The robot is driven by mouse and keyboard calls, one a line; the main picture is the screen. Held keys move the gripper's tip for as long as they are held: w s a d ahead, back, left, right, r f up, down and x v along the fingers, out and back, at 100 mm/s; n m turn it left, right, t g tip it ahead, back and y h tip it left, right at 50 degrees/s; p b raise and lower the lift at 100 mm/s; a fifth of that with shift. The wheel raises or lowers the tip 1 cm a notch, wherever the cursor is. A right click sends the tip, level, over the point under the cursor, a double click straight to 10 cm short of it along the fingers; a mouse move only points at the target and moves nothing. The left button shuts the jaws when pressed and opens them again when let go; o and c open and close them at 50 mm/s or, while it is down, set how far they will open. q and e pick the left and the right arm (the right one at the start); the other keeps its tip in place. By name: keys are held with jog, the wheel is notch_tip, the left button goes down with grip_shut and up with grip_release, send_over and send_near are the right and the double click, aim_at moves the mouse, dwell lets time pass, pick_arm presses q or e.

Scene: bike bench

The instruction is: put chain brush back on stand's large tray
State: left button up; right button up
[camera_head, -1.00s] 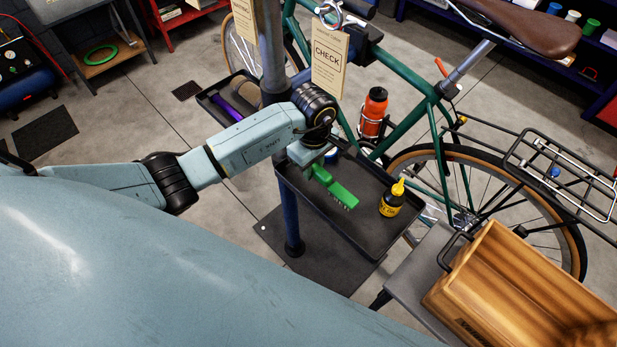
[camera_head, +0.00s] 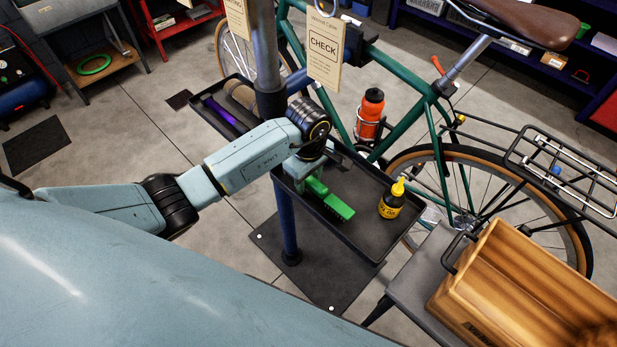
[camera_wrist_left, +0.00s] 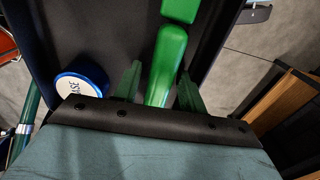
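The green chain brush (camera_head: 332,203) lies on the large black tray (camera_head: 335,240) of the stand, bristle edge toward the tray's front, as far as I can tell. My left gripper (camera_head: 306,183) is low over its handle end. In the left wrist view, the green handle (camera_wrist_left: 166,60) runs between the two fingers (camera_wrist_left: 160,72). A thin gap shows between the left finger and the handle, so the fingers look open around it. Contact between brush and tray is hard to see. My right gripper is out of view.
A yellow-capped bottle (camera_head: 391,201) stands on the tray to the brush's right. A blue-and-white lid (camera_wrist_left: 82,86) sits beside the left finger. The smaller tray (camera_head: 205,99) holds a purple tool. A wooden crate (camera_head: 480,262) is at right, the bicycle behind.

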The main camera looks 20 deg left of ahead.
pick_arm(q)
jog(key=shift+o, duration=0.2)
jog(key=shift+r, duration=0.15)
notch_tip(320, 180, up, 6)
jog(key=shift+r, duration=0.8)
